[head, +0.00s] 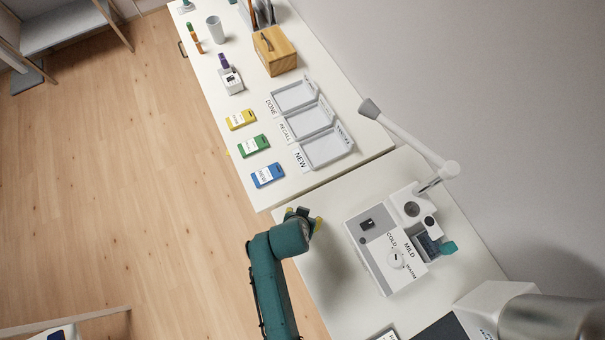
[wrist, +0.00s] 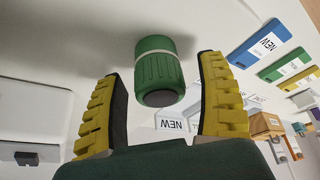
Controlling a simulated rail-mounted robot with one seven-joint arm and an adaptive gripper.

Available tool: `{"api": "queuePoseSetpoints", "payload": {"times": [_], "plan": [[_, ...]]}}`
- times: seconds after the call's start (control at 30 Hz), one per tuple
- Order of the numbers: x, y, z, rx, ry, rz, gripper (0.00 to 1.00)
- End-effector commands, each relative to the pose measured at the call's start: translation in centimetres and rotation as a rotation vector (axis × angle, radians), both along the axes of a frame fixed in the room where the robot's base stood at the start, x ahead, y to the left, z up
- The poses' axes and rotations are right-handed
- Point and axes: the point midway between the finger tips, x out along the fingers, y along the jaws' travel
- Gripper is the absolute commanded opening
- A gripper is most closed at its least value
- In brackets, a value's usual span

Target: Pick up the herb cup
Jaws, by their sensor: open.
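A green ribbed cup with a white band (wrist: 158,72), which I take to be the herb cup, shows in the wrist view on the pale table, its dark round end toward me. My gripper (wrist: 164,66) is open, with one yellow-and-black finger on each side of the cup. A gap shows between the cup and each finger, and neither appears to touch it. I cannot tell how deep the cup is between the fingers. In the head view my gripper (head: 304,214) is over the left part of the near table, and I cannot make out the cup there.
A white dial device (head: 375,250) stands right of my gripper, with a white jointed arm (head: 410,135) behind it. On the far table are blue (head: 267,175), green (head: 253,146) and yellow (head: 240,119) cards, labelled trays (head: 327,148) and a wooden box (head: 275,52).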

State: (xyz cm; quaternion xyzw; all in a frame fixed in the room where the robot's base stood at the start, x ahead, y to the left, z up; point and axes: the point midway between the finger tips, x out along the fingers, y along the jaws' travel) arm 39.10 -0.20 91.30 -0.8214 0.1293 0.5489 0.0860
Motion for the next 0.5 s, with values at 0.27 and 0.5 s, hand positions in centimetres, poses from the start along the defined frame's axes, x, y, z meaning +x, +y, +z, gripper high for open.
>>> {"api": "queuePoseSetpoints", "payload": {"times": [0.27, 0.5], "plan": [[0.37, -0.09, -0.98, 0.000, -0.001, 0.001, 0.73], [0.36, -0.08, -0.96, 0.001, 0.000, 0.000, 0.35]]}}
